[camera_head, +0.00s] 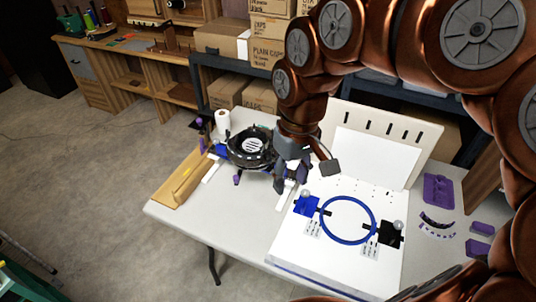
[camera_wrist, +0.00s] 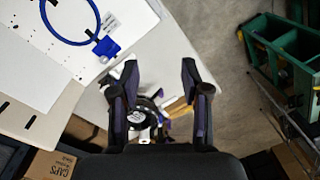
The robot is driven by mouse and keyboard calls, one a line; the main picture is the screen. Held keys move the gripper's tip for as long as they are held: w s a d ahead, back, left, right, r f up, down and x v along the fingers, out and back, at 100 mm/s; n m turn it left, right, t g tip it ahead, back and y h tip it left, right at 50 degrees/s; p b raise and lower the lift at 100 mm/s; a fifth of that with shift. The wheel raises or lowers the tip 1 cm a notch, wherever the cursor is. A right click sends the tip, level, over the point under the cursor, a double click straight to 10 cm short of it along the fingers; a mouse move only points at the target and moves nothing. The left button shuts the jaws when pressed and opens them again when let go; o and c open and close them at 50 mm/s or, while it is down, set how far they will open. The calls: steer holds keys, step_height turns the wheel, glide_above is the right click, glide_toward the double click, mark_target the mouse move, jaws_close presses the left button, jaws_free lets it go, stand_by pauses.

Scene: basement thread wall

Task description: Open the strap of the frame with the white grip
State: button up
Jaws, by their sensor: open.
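A black round frame (camera_head: 250,147) lies on the white table, left of my gripper. White bar-like pieces (camera_head: 212,171) sit by it; I cannot tell which is the white grip, and no strap is clear. In the wrist view the dark round frame (camera_wrist: 143,117) shows partly between my fingers, beyond them. A blue ring frame (camera_head: 347,220) lies on a white board, with a blue block at its left and a black block at its right; the ring (camera_wrist: 70,38) is also at the wrist view's top left. My gripper (camera_wrist: 157,80) is open, with nothing seen held.
The white board (camera_head: 300,250) with an upright back panel (camera_head: 380,140) fills the table's right half. Purple parts (camera_head: 438,190) lie at the right. A wooden tray (camera_head: 182,182) and a white roll (camera_head: 222,121) stand at the left. Cardboard boxes (camera_head: 225,36) are behind.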

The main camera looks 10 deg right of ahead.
steer(key=w+a, duration=0.3)
steer(key=w, duration=0.6)
steer(key=m+b, duration=0.2)
steer(key=b, duration=0.1)
glide_above(268, 152)
steer(key=shift+t, duration=0.3)
steer(key=f, duration=1.1)
steer(key=shift+s+a+f, duration=0.2)
steer(key=shift+s+f, duration=0.05)
steer(key=shift+f, duration=0.15)
steer(key=shift+w+d+f+h+p, duration=0.15)
steer(key=shift+d+f+h+p, duration=0.15)
steer(key=shift+f+p, duration=0.1)
steer(key=shift+a+f+p, duration=0.1)
steer(key=shift+f+p, duration=1)
steer(key=shift+f, duration=2.65)
steer(key=shift+c, duration=0.4)
jaws_close()
